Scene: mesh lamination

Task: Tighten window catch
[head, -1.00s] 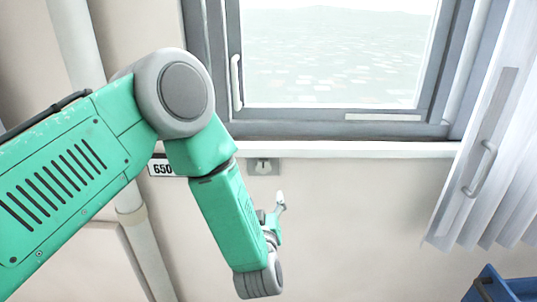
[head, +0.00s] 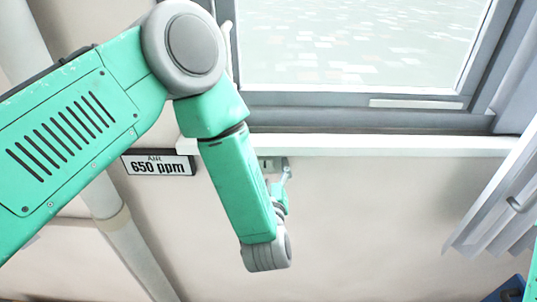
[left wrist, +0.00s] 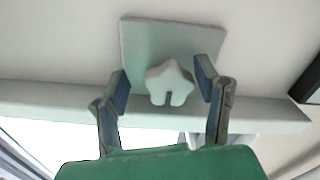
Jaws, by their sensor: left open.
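The window catch is a pale lobed knob (left wrist: 170,80) on a square grey plate (left wrist: 150,38) in the left wrist view. In the head view the plate (head: 266,164) sits on the wall just under the window sill, partly hidden by my left arm. My left gripper (head: 286,172) is beside the plate there. In the left wrist view my left gripper (left wrist: 167,90) is open, with one finger on each side of the knob. A gap shows between each finger and the knob. My right gripper is not in view.
The white sill (head: 400,145) runs below the grey-framed window (head: 360,45). A "650 ppm" sign (head: 158,166) and a pipe (head: 125,240) are at left. A pale slatted curtain (head: 500,205) hangs at right, with a blue crate (head: 508,291) below it.

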